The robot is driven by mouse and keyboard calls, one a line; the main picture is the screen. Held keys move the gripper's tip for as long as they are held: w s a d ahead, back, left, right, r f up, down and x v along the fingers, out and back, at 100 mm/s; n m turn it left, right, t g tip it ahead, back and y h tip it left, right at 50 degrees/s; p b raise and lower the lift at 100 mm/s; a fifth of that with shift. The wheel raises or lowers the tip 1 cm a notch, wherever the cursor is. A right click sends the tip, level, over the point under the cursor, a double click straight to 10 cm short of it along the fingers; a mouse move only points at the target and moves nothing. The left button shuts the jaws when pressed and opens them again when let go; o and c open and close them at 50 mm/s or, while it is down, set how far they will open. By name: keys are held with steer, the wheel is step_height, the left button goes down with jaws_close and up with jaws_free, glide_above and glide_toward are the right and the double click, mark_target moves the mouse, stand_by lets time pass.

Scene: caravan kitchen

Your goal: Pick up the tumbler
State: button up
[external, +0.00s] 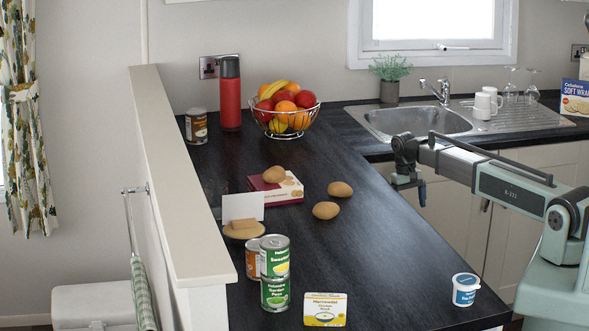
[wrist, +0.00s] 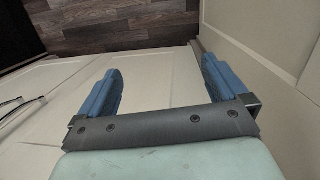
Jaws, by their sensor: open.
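My gripper (external: 408,183) is open and empty, in front of the cabinet doors right of the dark worktop. In the wrist view its two blue fingers (wrist: 161,68) are wide apart, with only cabinet fronts and floor beyond. No plain drinking tumbler shows clearly. A tall red flask with a black lid (external: 230,95) stands upright at the back left. My gripper is far from both. Neither shows in the wrist view.
On the worktop (external: 385,240) are a wire fruit bowl (external: 285,121), a red box (external: 277,190), several potatoes, stacked cans (external: 275,288), a yellow-white carton (external: 325,309) and a white-blue tub (external: 465,289). The worktop's right-middle is clear.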

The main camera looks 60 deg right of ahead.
steer(key=w+d+r+m+t, duration=0.1)
steer(key=d+r, duration=0.5)
steer(key=r, duration=0.4)
steer(key=w+d+r+m, duration=0.1)
steer(key=d+r+m, duration=0.1)
steer(key=d+r, duration=0.5)
steer(key=w+a+r, duration=0.4)
steer(key=w+r, duration=0.1)
steer(key=r, duration=0.4)
steer(key=w+a+r+m, duration=0.1)
steer(key=w+a, duration=0.6)
steer(key=a, duration=0.3)
steer(key=w+a+r+m+t, duration=0.1)
steer(key=w+a+r, duration=0.1)
steer(key=w+a, duration=0.55)
steer(key=w+a+r+m, duration=0.1)
steer(key=w+a, duration=0.4)
steer(key=a, duration=0.7)
steer(key=m+y, duration=0.1)
steer(key=m, duration=0.1)
glide_toward(216, 192)
steer(key=w+d+r, duration=0.2)
steer(key=d, duration=0.1)
steer(key=shift+a+f, duration=0.25)
steer(key=shift+f, duration=1.95)
steer(key=shift+a+f, duration=0.25)
steer(key=shift+f, duration=2)
steer(key=shift+a+f, duration=0.25)
steer(key=shift+f, duration=1.95)
steer(key=c, duration=1.3)
